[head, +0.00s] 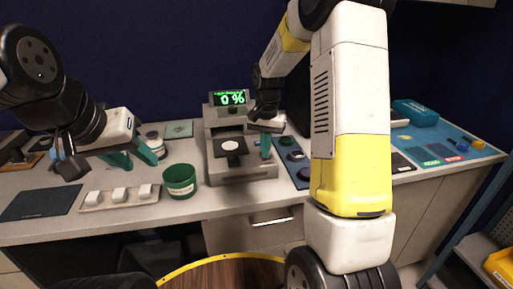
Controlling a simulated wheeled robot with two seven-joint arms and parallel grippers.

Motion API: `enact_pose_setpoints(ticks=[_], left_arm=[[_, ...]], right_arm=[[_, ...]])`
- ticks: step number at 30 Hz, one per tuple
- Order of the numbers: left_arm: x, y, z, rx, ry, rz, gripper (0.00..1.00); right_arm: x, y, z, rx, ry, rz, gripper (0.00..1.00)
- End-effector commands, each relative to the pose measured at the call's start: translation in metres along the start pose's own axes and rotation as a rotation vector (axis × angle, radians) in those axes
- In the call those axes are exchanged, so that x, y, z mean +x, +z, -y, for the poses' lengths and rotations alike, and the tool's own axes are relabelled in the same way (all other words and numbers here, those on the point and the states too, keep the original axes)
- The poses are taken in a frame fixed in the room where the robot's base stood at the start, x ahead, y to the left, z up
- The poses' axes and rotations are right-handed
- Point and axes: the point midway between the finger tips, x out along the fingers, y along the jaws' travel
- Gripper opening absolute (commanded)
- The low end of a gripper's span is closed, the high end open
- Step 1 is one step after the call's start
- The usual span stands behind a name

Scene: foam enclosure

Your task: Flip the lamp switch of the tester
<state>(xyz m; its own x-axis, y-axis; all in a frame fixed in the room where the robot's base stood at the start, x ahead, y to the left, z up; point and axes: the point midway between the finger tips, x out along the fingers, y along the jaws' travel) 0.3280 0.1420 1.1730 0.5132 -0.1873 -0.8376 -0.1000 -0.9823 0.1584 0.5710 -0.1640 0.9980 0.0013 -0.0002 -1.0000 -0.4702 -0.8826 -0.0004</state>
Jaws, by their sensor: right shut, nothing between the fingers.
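The tester (240,173) is a grey machine on the bench, with a green display (229,98) reading 0 % on top. My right gripper (266,154) is shut and empty, pointing down at the tester's right front. Its teal fingertips are close to a small reddish spot there. I cannot tell whether they touch it, and the lamp switch is not clearly visible. My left gripper (137,160) is open and empty over the bench at the left, its teal fingers apart.
A green cup (179,181) stands just left of the tester. A tray with white blocks (119,197) and a dark mat (40,204) lie further left. Blue mats with small parts (440,150) lie at the right. My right arm hides part of the bench.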

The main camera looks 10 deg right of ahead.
Motion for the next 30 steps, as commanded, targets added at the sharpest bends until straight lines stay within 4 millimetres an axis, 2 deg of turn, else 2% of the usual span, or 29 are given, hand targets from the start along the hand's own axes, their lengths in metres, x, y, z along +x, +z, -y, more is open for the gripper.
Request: enact_pose_setpoints(ticks=[24,30], left_arm=[[0.000,0.000,0.000,0.000,0.000,0.000,0.36],[0.000,0.000,0.000,0.000,0.000,0.000,0.36]], right_arm=[[-0.062,-0.001,0.000,0.000,-0.001,-0.001,0.00],[-0.069,0.000,0.000,0.000,0.000,0.001,0.00]])
